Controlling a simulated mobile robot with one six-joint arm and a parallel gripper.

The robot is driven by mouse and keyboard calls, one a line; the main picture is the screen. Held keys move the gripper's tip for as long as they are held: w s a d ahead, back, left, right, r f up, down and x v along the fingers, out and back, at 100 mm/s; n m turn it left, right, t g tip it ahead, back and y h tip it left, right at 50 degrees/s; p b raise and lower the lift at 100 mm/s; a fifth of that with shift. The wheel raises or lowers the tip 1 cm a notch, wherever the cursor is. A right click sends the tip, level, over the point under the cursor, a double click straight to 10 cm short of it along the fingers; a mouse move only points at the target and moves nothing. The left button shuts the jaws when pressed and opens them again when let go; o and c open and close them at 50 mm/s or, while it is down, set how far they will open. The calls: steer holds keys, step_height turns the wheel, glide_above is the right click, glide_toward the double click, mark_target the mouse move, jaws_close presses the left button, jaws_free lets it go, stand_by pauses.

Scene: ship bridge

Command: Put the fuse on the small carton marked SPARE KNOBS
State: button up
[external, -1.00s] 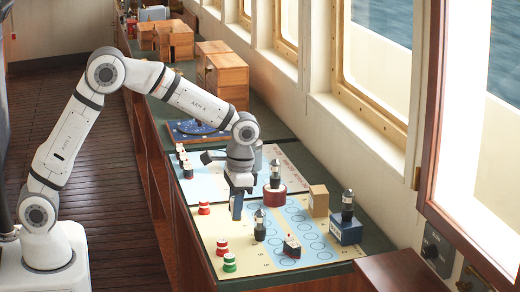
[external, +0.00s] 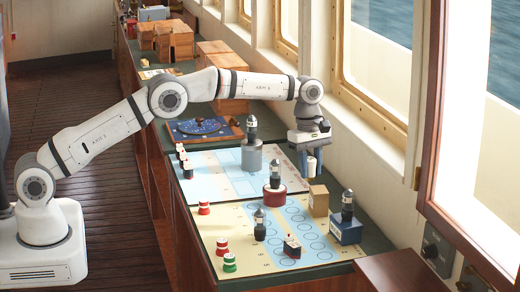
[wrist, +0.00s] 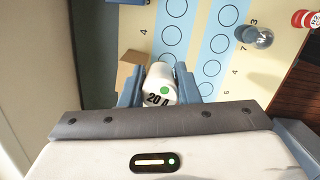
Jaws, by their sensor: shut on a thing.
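The fuse (wrist: 161,84) is a white cylinder marked 20 A with a green dot. My gripper (wrist: 158,88) is shut on it, a finger on each side. In the external view my gripper (external: 311,165) hangs low at the window side of the counter, with the white fuse (external: 311,164) between its fingers. A small plain brown carton (external: 318,201) stands just below it in the picture, on the counter edge of the chart. In the wrist view the carton (wrist: 128,72) lies left of the fuse, partly hidden by a finger. No lettering on it is legible.
A dark lamp-like piece stands on a red drum (external: 274,200), another on a grey cylinder (external: 252,158), another on a blue box (external: 345,232). The window wall is close.

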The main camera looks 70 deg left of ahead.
mark_target(322, 190)
steer(key=w+a+n+p, duration=0.1)
steer(key=n, duration=0.1)
steer(key=w+a+n, duration=0.1)
steer(key=n, duration=0.2)
steer(key=w+a+n+p, duration=0.1)
steer(key=n, duration=0.1)
steer(key=shift+w+r+n+t+y+p, duration=0.1)
steer(key=shift+w+n+t+y+p, duration=0.2)
steer(key=shift+w, duration=0.1)
steer(key=n, duration=0.1)
steer(key=a+n+p, duration=0.1)
steer(key=n, duration=0.1)
steer(key=w+n, duration=0.1)
steer(key=shift+a+f+n, duration=0.2)
steer(key=shift+a+n, duration=0.1)
steer(key=shift+a, duration=0.1)
steer(key=shift+a+f+n, duration=0.1)
steer(key=shift+f+n, duration=0.2)
steer(key=shift+f, duration=0.2)
steer(key=shift+f+p, duration=0.3)
steer(key=shift+f, duration=1.8)
steer(key=shift+f, duration=0.15)
steer(key=o, duration=1)
